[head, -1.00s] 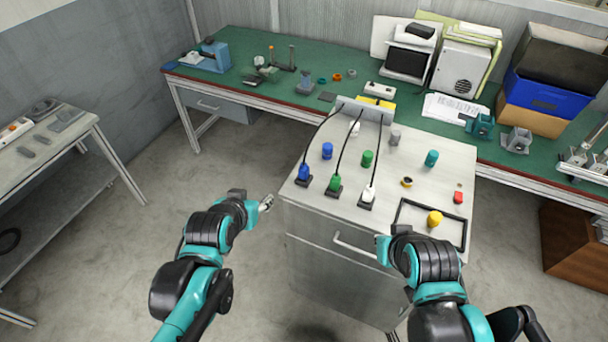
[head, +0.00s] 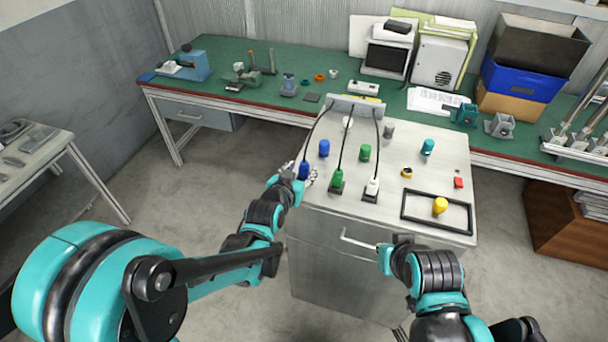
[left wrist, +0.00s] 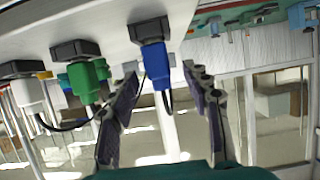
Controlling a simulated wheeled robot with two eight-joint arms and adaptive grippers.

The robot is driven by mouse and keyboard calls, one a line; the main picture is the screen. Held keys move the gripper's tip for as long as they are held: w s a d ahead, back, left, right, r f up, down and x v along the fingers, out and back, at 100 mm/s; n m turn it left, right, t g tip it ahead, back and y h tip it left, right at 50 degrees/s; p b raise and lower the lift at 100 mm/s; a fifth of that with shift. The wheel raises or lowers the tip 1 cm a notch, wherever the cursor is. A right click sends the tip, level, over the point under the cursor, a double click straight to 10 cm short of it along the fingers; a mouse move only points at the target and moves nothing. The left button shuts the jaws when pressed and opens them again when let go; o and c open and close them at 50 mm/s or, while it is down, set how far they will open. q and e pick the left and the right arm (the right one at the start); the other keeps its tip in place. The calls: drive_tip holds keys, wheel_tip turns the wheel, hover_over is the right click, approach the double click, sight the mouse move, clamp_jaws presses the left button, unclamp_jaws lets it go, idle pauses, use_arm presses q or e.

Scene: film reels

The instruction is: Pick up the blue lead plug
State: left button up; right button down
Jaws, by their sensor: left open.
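The blue lead plug (head: 304,171) stands upright at the cabinet top's left edge, with a black lead running from it. In the left wrist view the blue plug (left wrist: 157,64) hangs from its black base in the tilted picture. My left gripper (head: 303,174) is at the plug. In the left wrist view my open left gripper (left wrist: 163,80) has one finger on either side of the plug, with visible gaps. My right arm is low in front of the cabinet; its fingers cannot be made out.
The green plug (head: 337,179) and white plug (head: 372,187) stand just right of it, with leads to a grey box (head: 356,105). A blue cylinder (head: 324,148) stands behind. A yellow knob (head: 440,206) sits inside a black frame (head: 408,214) at the right.

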sight(303, 170)
use_arm(q)
drive_tip(key=x, duration=0.3)
drive_tip(key=shift+f+b, duration=0.1)
drive_tip(key=shift+b, duration=0.2)
drive_tip(key=shift+s, duration=0.15)
drive_tip(key=shift+c, duration=1)
clamp_jaws()
